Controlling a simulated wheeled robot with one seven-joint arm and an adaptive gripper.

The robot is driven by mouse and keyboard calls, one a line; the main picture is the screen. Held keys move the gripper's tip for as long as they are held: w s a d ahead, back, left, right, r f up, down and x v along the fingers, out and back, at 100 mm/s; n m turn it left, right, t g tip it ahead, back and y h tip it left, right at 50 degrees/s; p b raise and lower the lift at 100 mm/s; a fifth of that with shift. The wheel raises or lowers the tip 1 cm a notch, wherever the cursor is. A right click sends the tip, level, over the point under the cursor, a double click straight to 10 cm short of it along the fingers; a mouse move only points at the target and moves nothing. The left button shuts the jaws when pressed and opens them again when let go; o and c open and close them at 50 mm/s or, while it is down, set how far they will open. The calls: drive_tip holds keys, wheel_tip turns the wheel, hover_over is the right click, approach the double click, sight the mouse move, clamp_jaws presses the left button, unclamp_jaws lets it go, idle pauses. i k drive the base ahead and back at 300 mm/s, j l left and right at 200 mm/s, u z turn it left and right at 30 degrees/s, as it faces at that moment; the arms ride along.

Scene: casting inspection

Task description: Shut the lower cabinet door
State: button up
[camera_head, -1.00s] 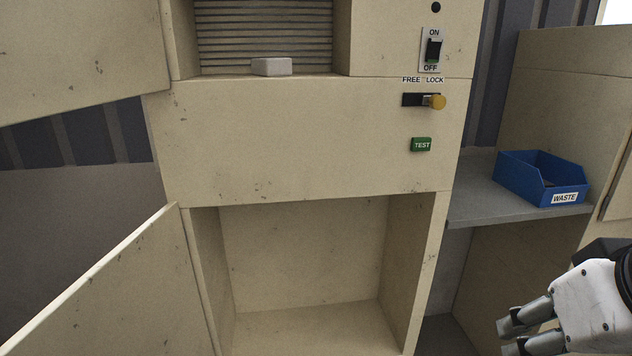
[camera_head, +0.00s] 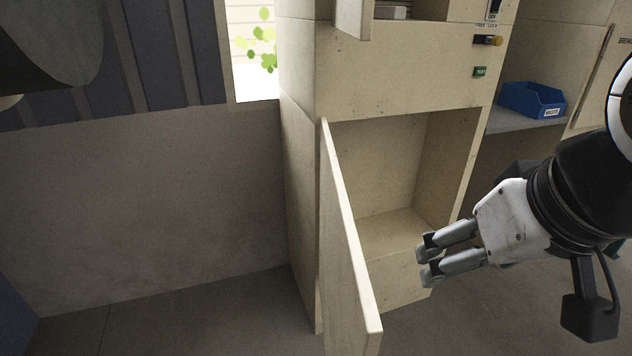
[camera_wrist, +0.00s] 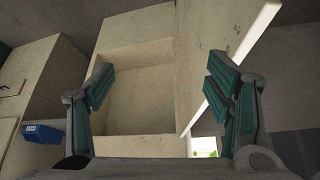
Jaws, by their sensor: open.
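The lower cabinet door (camera_head: 346,245) is a beige panel, hinged at the left of the lower opening and swung wide open toward me. It also shows in the wrist view (camera_wrist: 229,62), behind the right finger. The lower compartment (camera_head: 385,165) is open and looks empty; it also shows in the wrist view (camera_wrist: 140,92). My gripper (camera_head: 424,262) is open and empty, in front of the cabinet's lower right part. It is to the right of the door and apart from it in the head view.
A blue waste bin (camera_head: 532,101) sits on a grey shelf right of the cabinet. The upper door (camera_head: 352,18) also stands open above. A bare wall (camera_head: 150,210) and clear floor (camera_head: 190,320) lie left of the door.

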sight(353, 325)
drive_tip(key=k+j, duration=0.35)
drive_tip(key=j, duration=0.15)
drive_tip(key=k+j+z, duration=0.1)
drive_tip(key=k+j, duration=0.2)
drive_tip(key=j, duration=0.2)
